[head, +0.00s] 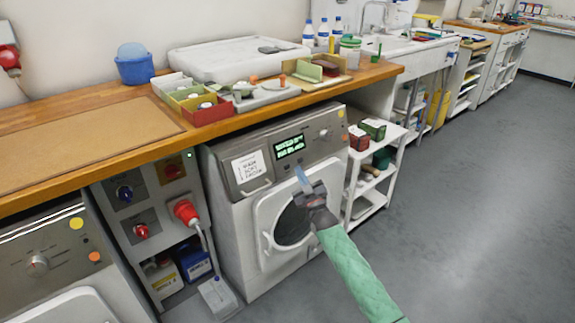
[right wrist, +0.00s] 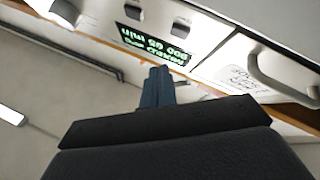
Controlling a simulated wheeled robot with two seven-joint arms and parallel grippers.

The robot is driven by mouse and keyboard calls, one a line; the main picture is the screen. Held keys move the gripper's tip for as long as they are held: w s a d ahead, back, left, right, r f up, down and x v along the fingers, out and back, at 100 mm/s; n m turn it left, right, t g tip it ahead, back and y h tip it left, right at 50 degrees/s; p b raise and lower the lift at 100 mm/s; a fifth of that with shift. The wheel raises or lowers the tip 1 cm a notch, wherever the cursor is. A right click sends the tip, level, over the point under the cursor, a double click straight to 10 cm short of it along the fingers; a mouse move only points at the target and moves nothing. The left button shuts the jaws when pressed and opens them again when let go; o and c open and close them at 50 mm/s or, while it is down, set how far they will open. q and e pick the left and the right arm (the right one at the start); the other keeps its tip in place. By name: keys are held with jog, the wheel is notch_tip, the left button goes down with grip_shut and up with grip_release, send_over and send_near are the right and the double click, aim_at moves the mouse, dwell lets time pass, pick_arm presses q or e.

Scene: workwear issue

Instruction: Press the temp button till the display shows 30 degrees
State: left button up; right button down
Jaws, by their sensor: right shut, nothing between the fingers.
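The washing machine (head: 228,212) stands under the wooden worktop, with its round door closed. Its display (head: 289,147) is lit with green text on black. The text is too small to read surely in the head view; in the right wrist view the display (right wrist: 152,43) appears upside down and blurred. I cannot make out which button is the temp button. My right gripper (head: 303,178) is shut and empty, in front of the panel just below the display. Its fingers (right wrist: 157,88) point toward the panel in the right wrist view. My left gripper is not in view.
A label (head: 248,167) and a knob (head: 323,134) are on the machine's panel. A white shelf trolley (head: 372,195) stands close on the right. A box with a red plug (head: 186,211) is on the left. The worktop (head: 95,112) overhangs the panel. The grey floor on the right is clear.

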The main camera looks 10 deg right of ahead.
jog(key=shift+s+d+r+p, duration=0.25)
jog(key=shift+s+d+p, duration=0.25)
jog(key=shift+s, duration=0.35)
dwell(0.8)
